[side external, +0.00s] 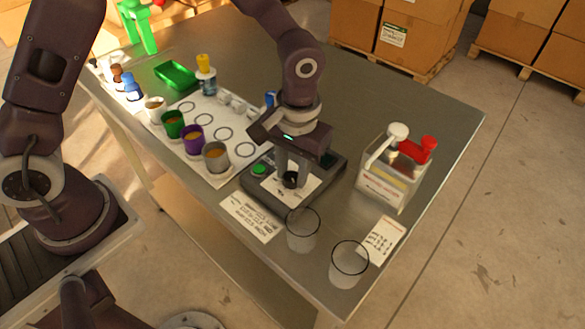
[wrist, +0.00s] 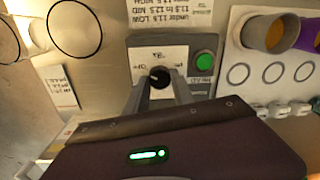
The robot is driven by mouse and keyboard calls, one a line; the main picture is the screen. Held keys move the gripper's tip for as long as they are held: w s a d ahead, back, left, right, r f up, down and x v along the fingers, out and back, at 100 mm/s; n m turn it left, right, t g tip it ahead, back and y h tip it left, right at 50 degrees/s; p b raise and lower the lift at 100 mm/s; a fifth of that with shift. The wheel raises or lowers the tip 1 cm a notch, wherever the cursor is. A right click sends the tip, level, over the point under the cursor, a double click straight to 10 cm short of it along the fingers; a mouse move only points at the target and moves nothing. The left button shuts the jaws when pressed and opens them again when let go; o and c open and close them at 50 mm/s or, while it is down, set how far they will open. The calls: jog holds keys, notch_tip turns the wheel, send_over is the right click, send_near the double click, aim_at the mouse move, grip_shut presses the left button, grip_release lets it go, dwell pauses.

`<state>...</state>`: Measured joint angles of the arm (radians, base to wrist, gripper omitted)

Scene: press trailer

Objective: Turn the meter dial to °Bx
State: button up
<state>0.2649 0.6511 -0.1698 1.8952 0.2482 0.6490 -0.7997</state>
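The meter (side external: 262,184) is a dark box with a pale label face and a green button (side external: 259,169). Its dial is a round black knob (side external: 290,180), which also shows in the wrist view (wrist: 160,76). Small markings surround the knob; I cannot read them clearly, nor which one it points to. My gripper (side external: 291,173) points down over the meter. In the wrist view its two fingers (wrist: 160,84) are apart, one on each side of the knob. They look open, with no clear contact on it. The fingers hide part of the label.
Two clear cups (side external: 303,238) (side external: 349,268) stand near the table's front edge. Printed cards (side external: 251,216) lie beside the meter. A caddy with white and red-topped items (side external: 393,178) stands right. Several colored cups stand on a white mat (side external: 222,119) at left.

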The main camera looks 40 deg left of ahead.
grip_shut()
jog(key=shift+m, duration=0.3)
jog(key=m, duration=0.4)
jog(key=shift+m, duration=0.3)
jog(key=m, duration=0.6)
jog(key=shift+d+t, duration=0.1)
jog(key=shift+t, duration=0.2)
jog(key=shift+m, duration=0.4)
jog(key=o, duration=0.9)
grip_release()
jog(key=shift+s, duration=0.1)
jog(key=shift+o, duration=0.2)
